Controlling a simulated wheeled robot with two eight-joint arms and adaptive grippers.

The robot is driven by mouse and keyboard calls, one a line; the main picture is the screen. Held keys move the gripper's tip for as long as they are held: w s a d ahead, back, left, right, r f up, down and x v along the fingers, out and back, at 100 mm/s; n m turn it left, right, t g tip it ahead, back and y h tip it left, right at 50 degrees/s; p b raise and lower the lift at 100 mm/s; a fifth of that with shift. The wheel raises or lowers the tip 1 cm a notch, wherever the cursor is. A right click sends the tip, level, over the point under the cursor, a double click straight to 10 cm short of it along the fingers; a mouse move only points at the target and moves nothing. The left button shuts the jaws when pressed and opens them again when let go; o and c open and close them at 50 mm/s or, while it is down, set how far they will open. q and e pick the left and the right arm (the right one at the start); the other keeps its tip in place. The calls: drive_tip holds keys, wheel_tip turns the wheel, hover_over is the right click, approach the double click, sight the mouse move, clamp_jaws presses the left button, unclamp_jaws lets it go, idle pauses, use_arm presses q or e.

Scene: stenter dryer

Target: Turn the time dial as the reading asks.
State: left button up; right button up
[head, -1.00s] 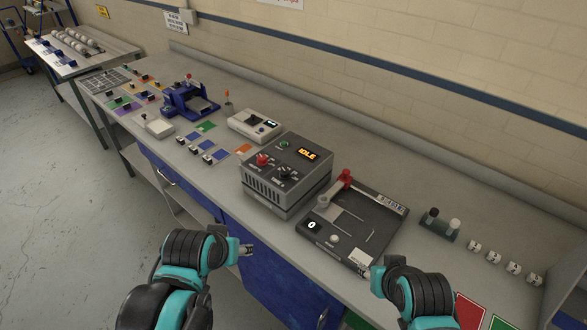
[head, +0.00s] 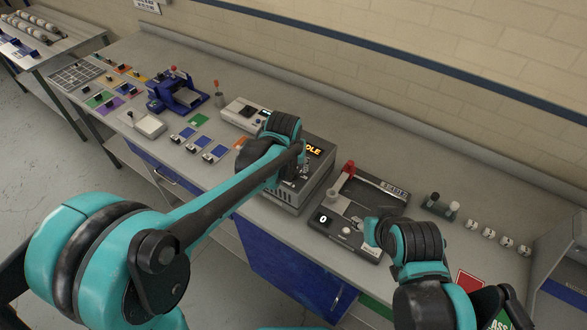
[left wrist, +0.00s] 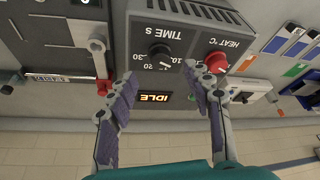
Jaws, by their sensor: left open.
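The grey dryer box (head: 318,184) stands on the bench, with my left arm reaching over it in the head view. Its lit display (left wrist: 154,97) reads IDLE. In the left wrist view, the box appears upside down, with a black time dial (left wrist: 160,55) under TIME S and a red heat dial (left wrist: 216,62) under HEAT °C. My left gripper (left wrist: 161,72) is open, with the black dial showing between its fingertips; contact cannot be told. The fingers partly hide the scale numbers. My right gripper (head: 366,228) is over the black tray device; its fingers are not clear.
The black tray device (head: 385,205) with a red-knobbed lever (head: 347,170) and a counter reading 0 stands right of the box. A white instrument (head: 240,112) stands left of it. Several white blocks (head: 489,237) lie farther right. A wall runs behind the bench.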

sight(294, 171)
use_arm(q)
drive_tip(key=x, duration=0.5)
drive_tip(key=shift+w+f+b, duration=0.15)
drive_tip(key=shift+f+b, duration=0.05)
drive_tip(key=shift+b, duration=0.2)
drive_tip(key=c, duration=1.2)
